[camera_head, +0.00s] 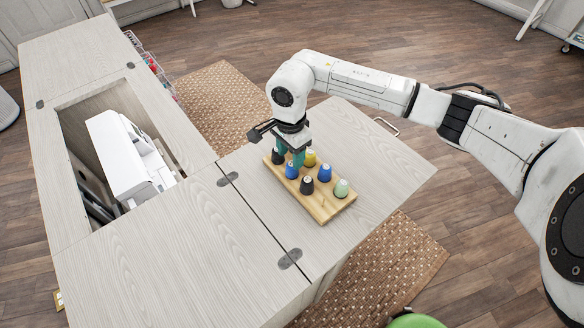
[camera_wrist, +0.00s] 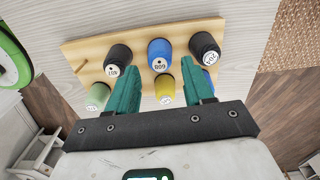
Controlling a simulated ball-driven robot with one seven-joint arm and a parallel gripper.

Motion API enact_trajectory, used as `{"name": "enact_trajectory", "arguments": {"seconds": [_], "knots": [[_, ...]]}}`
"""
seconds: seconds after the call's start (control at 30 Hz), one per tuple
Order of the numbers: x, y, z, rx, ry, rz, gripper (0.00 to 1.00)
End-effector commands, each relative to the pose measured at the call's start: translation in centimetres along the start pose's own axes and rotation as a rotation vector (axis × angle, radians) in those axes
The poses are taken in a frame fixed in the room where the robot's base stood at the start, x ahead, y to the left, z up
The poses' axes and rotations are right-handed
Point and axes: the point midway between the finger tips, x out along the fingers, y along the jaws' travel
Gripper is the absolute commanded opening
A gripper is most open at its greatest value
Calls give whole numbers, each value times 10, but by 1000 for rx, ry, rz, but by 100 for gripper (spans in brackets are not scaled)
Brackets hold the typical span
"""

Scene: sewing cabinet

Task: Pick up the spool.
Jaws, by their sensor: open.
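Several thread spools stand upright on a wooden rack: a blue spool (camera_head: 292,170), a yellow spool (camera_head: 310,158), a second blue spool (camera_head: 325,173), two black spools and a pale green spool (camera_head: 341,188). The task does not say which spool is meant. My gripper (camera_head: 289,153) is over the far left end of the rack, pointing down. In the wrist view, its teal fingers (camera_wrist: 160,66) are apart, with the blue spool marked 609 (camera_wrist: 160,52) and the yellow spool (camera_wrist: 164,88) showing between them. No spool is visibly held. The right finger partly hides another blue spool (camera_wrist: 209,80).
The wooden rack (camera_head: 323,212) rests on the pale wood cabinet top (camera_head: 190,245). A white sewing machine (camera_head: 120,155) sits in the cabinet's recess to the left. Bare tabletop surrounds the rack. A metal handle (camera_head: 386,127) is at the right edge.

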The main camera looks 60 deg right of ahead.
Motion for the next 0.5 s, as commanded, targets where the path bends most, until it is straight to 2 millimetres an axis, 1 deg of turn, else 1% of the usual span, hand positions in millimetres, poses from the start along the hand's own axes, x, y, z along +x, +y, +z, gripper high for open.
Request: {"name": "enact_trajectory", "arguments": {"seconds": [0.17,0.4,0.5], "knots": [[14,1,-1,3,-4,3,52],[45,1,-2,2,-3,2,52],[51,1,-2,1,-2,1,52]]}}
